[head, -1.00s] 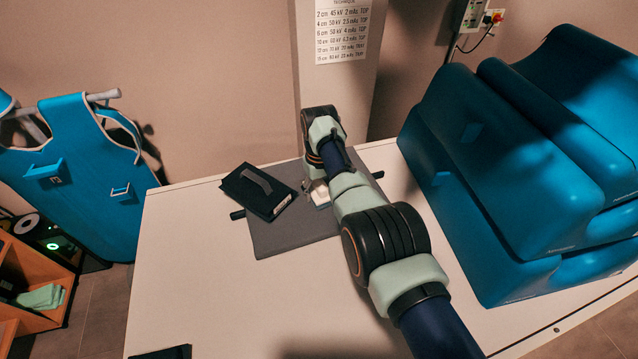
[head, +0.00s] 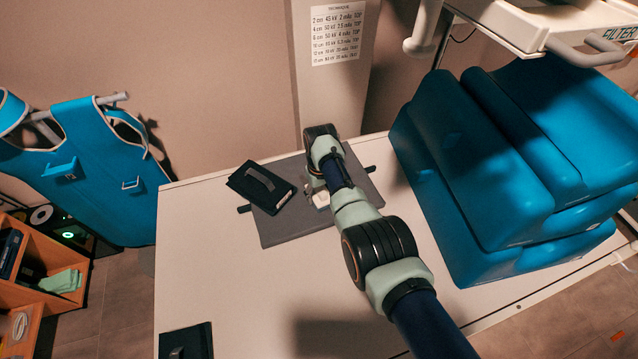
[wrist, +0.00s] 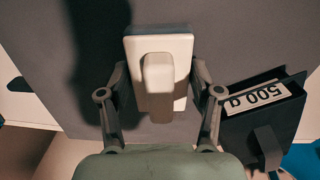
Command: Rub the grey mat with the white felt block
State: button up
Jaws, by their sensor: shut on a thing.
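The grey mat (head: 285,232) lies flat on the pale table, with a dark tab at each side. It also fills most of the wrist view (wrist: 240,40). The white felt block (wrist: 159,48) has a raised handle, and my gripper (wrist: 158,88) is shut on that handle. The block sits over the mat; I cannot tell whether its underside touches. In the head view only a small part of the block (head: 321,199) shows beside my gripper (head: 316,188), as my arm covers the rest.
Another black handled object (head: 186,342) lies at the table's front left. Blue cushions (head: 500,170) stack on the right. The table's front middle is clear.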

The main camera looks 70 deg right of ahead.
aim_at(325, 205)
jog(key=shift+s+a, duration=0.25)
jog(key=p, duration=0.2)
jog(key=shift+s+a+r+p, duration=0.2)
jog(key=shift+r+p, duration=0.05)
jog(key=shift+p, duration=0.1)
jog(key=s+a+p, duration=0.2)
jog(key=p, duration=0.3)
jog(key=shift+s+a+f+p, duration=0.2)
jog(key=shift+a+f+p, duration=0.1)
jog(key=shift+p, duration=0.1)
jog(key=shift+w, duration=0.1)
